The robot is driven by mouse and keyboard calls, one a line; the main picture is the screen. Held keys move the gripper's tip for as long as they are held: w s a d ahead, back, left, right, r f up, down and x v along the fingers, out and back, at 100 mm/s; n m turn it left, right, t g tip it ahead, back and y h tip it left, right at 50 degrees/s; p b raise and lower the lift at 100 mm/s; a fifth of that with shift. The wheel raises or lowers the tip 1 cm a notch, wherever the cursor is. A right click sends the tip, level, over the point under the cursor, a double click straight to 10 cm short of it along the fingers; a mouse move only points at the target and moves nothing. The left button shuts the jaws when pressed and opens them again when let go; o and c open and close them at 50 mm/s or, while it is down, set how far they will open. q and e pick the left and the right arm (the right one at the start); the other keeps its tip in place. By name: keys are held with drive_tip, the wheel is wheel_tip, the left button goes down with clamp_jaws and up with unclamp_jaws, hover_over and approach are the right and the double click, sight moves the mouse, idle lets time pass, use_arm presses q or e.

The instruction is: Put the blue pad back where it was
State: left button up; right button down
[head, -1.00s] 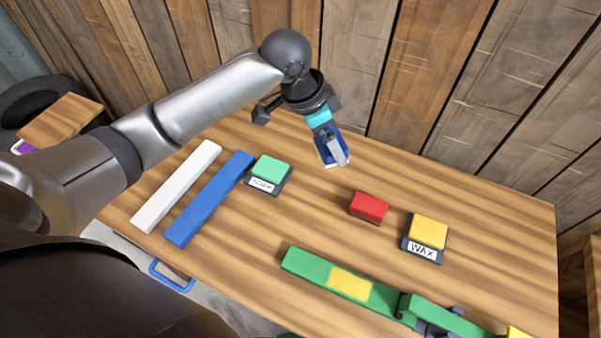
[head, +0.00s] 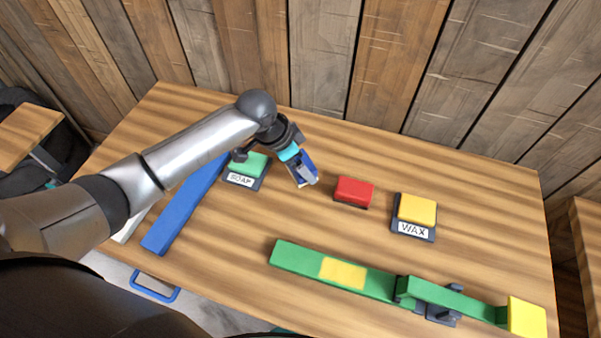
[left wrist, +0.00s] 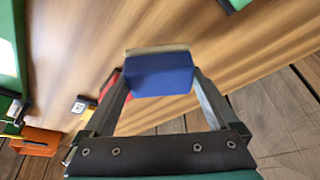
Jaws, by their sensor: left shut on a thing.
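The blue pad (head: 305,162) is held between the fingers of my left gripper (head: 307,174). In the head view it lies between the green pad on the SOAP holder and the red pad. In the left wrist view the blue pad (left wrist: 160,73) is tilted between both fingers, with a pale layer along its upper edge. I cannot tell whether it touches the table. The red pad (head: 354,191) sits to its right. A yellow pad (head: 417,209) rests on a dark holder marked WAX (head: 413,231). A green pad (head: 247,165) rests on the SOAP holder (head: 240,181). My right gripper is not in view.
A long blue bar (head: 185,205) and a partly hidden white bar (head: 129,228) lie at the left. A green bar with a yellow patch (head: 343,273) and a jointed green piece with a yellow end block (head: 526,317) lie at the front. A plank wall (head: 400,60) stands behind.

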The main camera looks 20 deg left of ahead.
use_arm(q)
wheel_tip(320, 180, down, 4)
drive_tip(key=shift+r+b, duration=0.1)
drive_tip(key=shift+b, duration=0.4)
drive_tip(key=shift+f, duration=0.2)
drive_tip(key=shift+f, duration=0.15)
drive_tip(key=o, duration=0.8)
drive_tip(key=shift+r, duration=0.35)
drive_tip(key=p+v, duration=0.3)
drive_tip(key=v, duration=0.8)
drive_tip(key=shift+s+a+r, duration=0.1)
drive_tip(key=shift+s+r, duration=0.05)
drive_tip(key=shift+r, duration=0.2)
